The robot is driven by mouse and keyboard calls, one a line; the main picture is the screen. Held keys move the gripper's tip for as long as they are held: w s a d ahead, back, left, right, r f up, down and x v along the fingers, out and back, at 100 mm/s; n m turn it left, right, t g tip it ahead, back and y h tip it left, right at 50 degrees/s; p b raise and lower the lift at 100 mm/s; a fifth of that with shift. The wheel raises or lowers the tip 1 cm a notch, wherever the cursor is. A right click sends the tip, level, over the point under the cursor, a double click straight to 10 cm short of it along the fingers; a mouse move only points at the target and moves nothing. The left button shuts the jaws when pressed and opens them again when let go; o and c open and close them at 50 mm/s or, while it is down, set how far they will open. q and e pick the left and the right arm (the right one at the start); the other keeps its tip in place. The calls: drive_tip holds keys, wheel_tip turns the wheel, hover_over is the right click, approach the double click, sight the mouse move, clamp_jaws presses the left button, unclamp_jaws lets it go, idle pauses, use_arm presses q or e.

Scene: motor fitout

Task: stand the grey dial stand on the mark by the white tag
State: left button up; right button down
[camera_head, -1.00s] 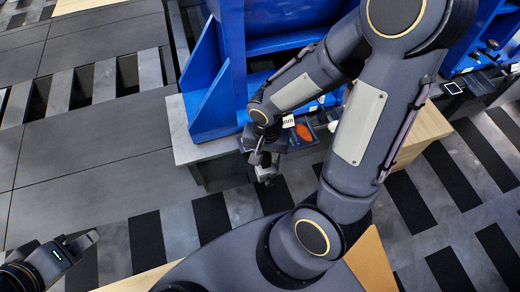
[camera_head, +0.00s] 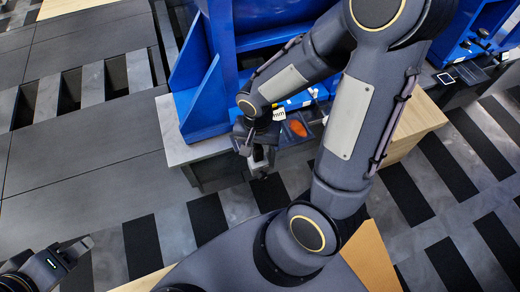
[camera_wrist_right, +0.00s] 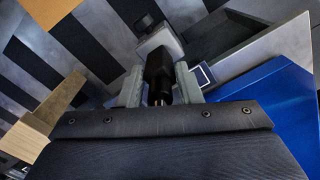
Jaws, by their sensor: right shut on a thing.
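My right gripper (camera_head: 258,160) hangs in front of the grey worktop's front edge in the head view. It is shut on what appears to be the grey dial stand. In the right wrist view a dark post (camera_wrist_right: 158,75) is between the gripper's two grey fingers (camera_wrist_right: 158,88), with a pale grey block (camera_wrist_right: 160,43) beyond it. A white tag (camera_head: 279,114) with dark lettering shows beside the right wrist. A white-outlined dark square (camera_head: 445,78) lies on the worktop at the right. My left gripper (camera_head: 73,250) is at the lower left, partly cut off.
A blue rack (camera_head: 205,95) stands on the grey worktop (camera_head: 178,140). An orange-red piece (camera_head: 298,128) lies in a dark tray near the right wrist. A wooden cabinet side (camera_head: 415,125) is to the right. The striped floor in front is open.

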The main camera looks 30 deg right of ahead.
drive_tip(key=w+d+f, duration=0.1)
drive_tip(key=w, duration=0.5)
drive_tip(key=w+d+f, duration=0.2)
drive_tip(key=w, duration=0.5)
drive_tip(key=shift+w+f+b, duration=0.15)
drive_tip(key=shift+w+b, duration=0.1)
drive_tip(key=shift+b, duration=0.15)
drive_tip(key=shift+d, duration=0.1)
idle(1.3)
drive_tip(key=shift+f, duration=0.45)
idle(0.4)
drive_tip(key=c, duration=0.9)
unclamp_jaws()
drive_tip(key=shift+c, duration=0.2)
drive_tip(key=shift+s, duration=0.1)
